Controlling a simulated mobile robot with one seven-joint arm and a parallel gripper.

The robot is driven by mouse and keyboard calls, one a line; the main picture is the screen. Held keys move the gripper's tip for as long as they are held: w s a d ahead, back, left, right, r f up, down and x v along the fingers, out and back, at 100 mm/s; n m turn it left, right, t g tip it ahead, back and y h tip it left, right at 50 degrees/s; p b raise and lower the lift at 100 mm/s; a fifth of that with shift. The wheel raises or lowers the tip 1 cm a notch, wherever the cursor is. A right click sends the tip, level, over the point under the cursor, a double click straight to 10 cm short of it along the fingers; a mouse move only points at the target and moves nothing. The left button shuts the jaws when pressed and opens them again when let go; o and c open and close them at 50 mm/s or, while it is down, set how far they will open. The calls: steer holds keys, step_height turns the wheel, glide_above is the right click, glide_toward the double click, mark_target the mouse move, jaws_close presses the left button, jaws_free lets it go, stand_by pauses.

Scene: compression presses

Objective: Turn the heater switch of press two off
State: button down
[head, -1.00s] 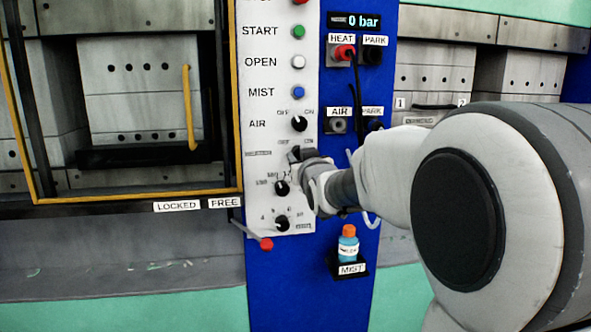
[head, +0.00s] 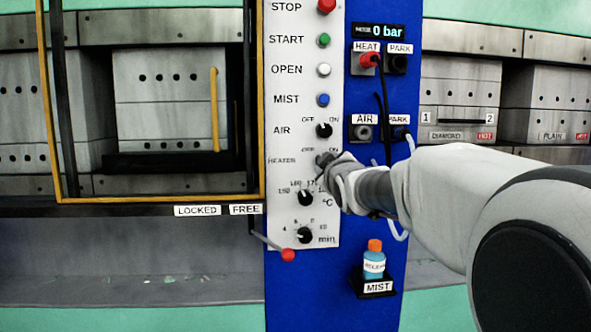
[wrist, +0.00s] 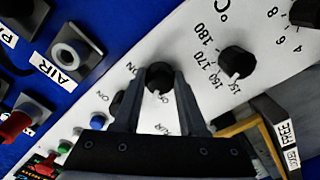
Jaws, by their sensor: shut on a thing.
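The heater switch (head: 322,160) is a dark rotary knob on the white control panel (head: 284,125), beside the HEATER label and below the AIR knob (head: 324,130). OFF and ON marks stand above it. My gripper (head: 328,165) reaches it from the right and partly hides it in the head view. In the wrist view, the heater switch (wrist: 158,78) sits between the two fingers of my gripper (wrist: 160,85), which are shut on it. I cannot tell surely which mark its pointer faces.
The temperature knob (head: 305,197) and minute knob (head: 305,235) lie below. A red-tipped lever (head: 287,255) sticks out at the panel's lower edge. The HEAT plug (head: 369,60) and its hanging cable are near my arm. A MIST bottle (head: 374,262) stands below. A yellow-framed guard (head: 262,100) is at left.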

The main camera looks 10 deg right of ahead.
stand_by(0.4)
steer(key=shift+c, duration=2.3)
jaws_free()
steer(key=s+a+p, duration=0.1)
steer(key=s+p, duration=0.1)
steer(key=s, duration=1.5)
steer(key=shift+s, duration=0.2)
steer(key=s+a+f+m+g+y, duration=0.15)
steer(key=s+f+m+g, duration=0.35)
steer(key=s+f, duration=0.55)
steer(key=s+a+f+m+g+h, duration=0.1)
steer(key=s+a+f+m+g, duration=0.15)
steer(key=s+f+g, duration=0.65)
step_height(320, 180, up, 21)
steer(key=s+t+p, duration=0.1)
steer(key=p, duration=2.2)
steer(key=shift+s+m+t+p, duration=0.2)
steer(key=shift+m+t+p, duration=0.1)
steer(key=shift+m, duration=0.15)
